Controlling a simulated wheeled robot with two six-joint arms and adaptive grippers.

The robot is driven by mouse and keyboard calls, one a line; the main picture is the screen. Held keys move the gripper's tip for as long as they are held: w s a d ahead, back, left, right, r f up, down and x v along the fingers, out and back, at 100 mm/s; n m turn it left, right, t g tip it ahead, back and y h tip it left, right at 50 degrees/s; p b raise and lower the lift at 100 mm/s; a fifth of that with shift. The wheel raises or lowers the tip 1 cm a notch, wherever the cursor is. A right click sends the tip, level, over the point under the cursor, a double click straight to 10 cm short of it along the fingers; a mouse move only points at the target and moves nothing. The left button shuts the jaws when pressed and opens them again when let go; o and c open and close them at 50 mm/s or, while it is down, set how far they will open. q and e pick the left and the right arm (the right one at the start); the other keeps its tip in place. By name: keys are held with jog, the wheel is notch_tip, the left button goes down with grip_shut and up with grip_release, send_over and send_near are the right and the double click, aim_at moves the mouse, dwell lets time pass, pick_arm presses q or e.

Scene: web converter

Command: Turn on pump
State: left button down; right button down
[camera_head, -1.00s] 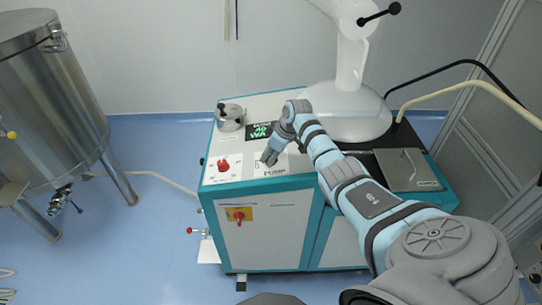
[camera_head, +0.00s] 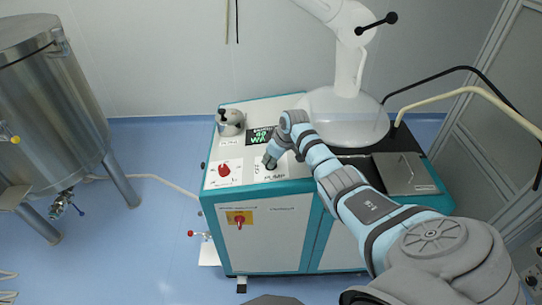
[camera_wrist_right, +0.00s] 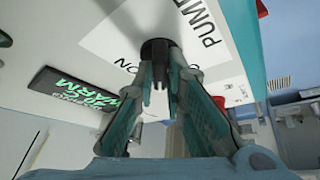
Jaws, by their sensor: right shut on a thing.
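The pump control is a black knob (camera_wrist_right: 157,48) on a white panel, beside the printed word PUMP (camera_wrist_right: 196,22) in the right wrist view. My right gripper (camera_wrist_right: 156,72) is shut on this knob, with a finger on each side of it. In the head view, my right gripper (camera_head: 269,160) is at the front of the machine's top, above the PUMP label (camera_head: 274,177), and hides the knob. Part of the ON/OFF lettering is hidden behind the fingers. My left gripper is not in view.
The teal and white machine (camera_head: 263,231) has a red knob (camera_head: 223,170) left of my gripper and a red switch (camera_head: 239,219) on its front. A lit display (camera_head: 260,137) lies behind. A white round-based unit (camera_head: 345,117) stands at the back. A steel tank (camera_head: 52,105) is far left.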

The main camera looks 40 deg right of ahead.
jog(key=shift+a+r+m+h+p, duration=0.25)
jog(key=shift+m+p, duration=0.35)
jog(key=shift+p, duration=0.3)
jog(key=shift+d+f+m+h+p, duration=0.15)
jog(key=shift+m+h+p, duration=0.4)
jog(key=shift+m, duration=0.35)
jog(key=m+h, duration=0.1)
jog(key=m, duration=0.2)
jog(key=shift+a+f+h, duration=0.15)
jog(key=shift+a+h, duration=0.05)
jog(key=shift+h, duration=0.2)
jog(key=shift+w+m+g+h, duration=0.15)
jog(key=shift+m+h, duration=0.3)
jog(key=shift+m, duration=0.6)
jog(key=shift+s+m+g+h, duration=0.1)
jog(key=shift+m+g+h, duration=0.25)
jog(key=shift+m, duration=0.7)
jog(key=c, duration=1.7)
grip_release()
jog(key=shift+o, duration=0.2)
